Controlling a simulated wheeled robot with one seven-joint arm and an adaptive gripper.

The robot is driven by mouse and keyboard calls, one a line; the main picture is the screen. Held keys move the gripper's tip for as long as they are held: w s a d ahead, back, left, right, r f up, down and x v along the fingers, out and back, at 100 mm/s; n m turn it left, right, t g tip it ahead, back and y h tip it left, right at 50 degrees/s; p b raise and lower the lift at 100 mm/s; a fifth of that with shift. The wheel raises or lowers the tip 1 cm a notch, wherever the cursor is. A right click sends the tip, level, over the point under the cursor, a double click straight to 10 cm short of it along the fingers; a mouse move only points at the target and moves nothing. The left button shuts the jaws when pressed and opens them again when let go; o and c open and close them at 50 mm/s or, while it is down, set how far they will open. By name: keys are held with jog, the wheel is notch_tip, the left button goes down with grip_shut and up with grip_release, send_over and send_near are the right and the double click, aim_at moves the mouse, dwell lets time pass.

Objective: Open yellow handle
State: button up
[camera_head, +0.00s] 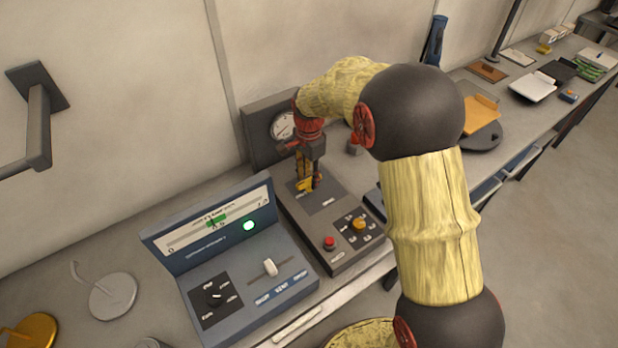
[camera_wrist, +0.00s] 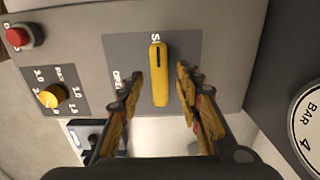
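The yellow handle (camera_wrist: 158,72) is a slim lever on a grey plate of a dark control box. In the wrist view its upper end points at a label starting with "S", partly covered; another label, seemingly "OPEN" (camera_wrist: 117,80), lies to its left. My gripper (camera_wrist: 159,78) is open, with one finger on each side of the handle and a visible gap on both sides. In the head view my gripper (camera_head: 308,168) points down over the box, and the handle (camera_head: 303,186) is partly hidden by it.
The same box (camera_head: 343,258) carries a red button (camera_head: 329,242) and a yellow knob (camera_head: 359,224). A round gauge (camera_head: 283,126) stands behind. A blue-grey console (camera_head: 254,296) with a slider stands to the left. Boards and trays lie farther right along the bench.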

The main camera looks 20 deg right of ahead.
jog(key=shift+f, duration=0.2)
jog(key=shift+c, duration=0.8)
jog(key=c, duration=0.7)
grip_shut()
